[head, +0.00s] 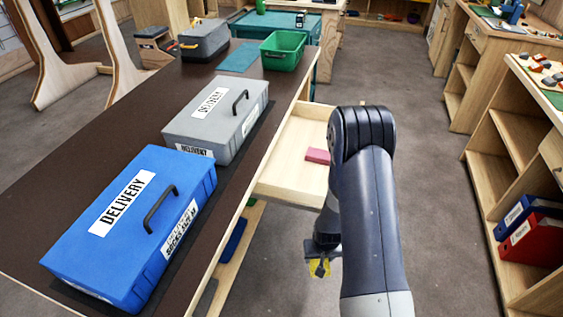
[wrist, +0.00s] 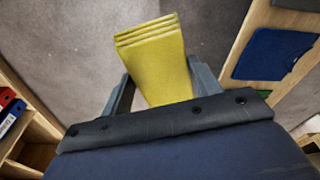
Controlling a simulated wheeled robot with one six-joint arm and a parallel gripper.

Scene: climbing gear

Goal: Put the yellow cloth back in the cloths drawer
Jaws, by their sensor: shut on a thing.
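The folded yellow cloth (wrist: 155,62) is between the fingers of my gripper (wrist: 160,88) in the wrist view, and its layered edge points away from me. In the head view a little of the yellow cloth (head: 319,269) shows at my gripper (head: 321,258), below and in front of the open drawer. The gripper is shut on the cloth, above the floor. The pale wooden drawer (head: 283,168) is pulled out from under the dark-topped bench, with a folded pink-red cloth (head: 317,156) inside. My arm hides the drawer's right part.
The blue delivery box (head: 95,247) and grey delivery box (head: 213,122) stand on the bench (head: 105,130). A blue folded thing (head: 235,240) lies on a lower shelf, left of my gripper. Open shelving (head: 490,170) stands at the right, with clear floor (head: 425,180) between.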

